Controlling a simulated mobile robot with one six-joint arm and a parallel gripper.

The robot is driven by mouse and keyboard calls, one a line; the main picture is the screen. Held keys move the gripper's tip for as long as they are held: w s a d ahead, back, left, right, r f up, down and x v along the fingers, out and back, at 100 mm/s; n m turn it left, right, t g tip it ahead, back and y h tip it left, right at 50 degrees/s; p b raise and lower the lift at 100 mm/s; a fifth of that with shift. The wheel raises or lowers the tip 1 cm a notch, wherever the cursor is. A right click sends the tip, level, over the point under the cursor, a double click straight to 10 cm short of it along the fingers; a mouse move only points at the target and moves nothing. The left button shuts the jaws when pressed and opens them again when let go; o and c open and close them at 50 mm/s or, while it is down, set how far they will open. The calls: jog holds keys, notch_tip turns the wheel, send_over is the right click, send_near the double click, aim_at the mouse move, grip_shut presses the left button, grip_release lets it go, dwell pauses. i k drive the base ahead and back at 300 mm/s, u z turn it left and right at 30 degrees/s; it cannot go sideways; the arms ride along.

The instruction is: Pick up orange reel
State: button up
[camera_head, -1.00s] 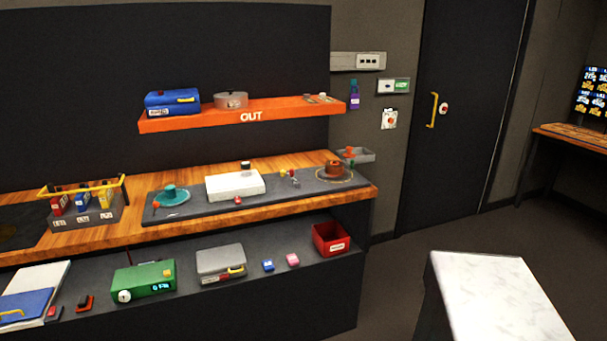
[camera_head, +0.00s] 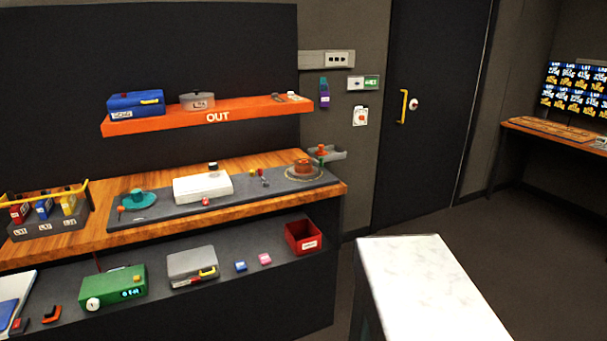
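The orange reel (camera_head: 304,166) appears to be the round orange-brown piece at the right end of the dark panel (camera_head: 235,192) on the wooden bench. My gripper is not in view.
An orange OUT shelf (camera_head: 240,115) hangs above the bench. A small grey tray (camera_head: 335,155) with an orange-topped item is just behind the reel. A red bin (camera_head: 303,237) stands on the lower shelf. A white marble-topped block (camera_head: 430,290) stands at front right, with floor beyond it.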

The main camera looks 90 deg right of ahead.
aim_at(302, 166)
jog(key=u, duration=0.15)
jog(key=k, duration=2.45)
jog(key=z, duration=1)
jog(key=i, duration=0.35)
jog(key=u, duration=0.35)
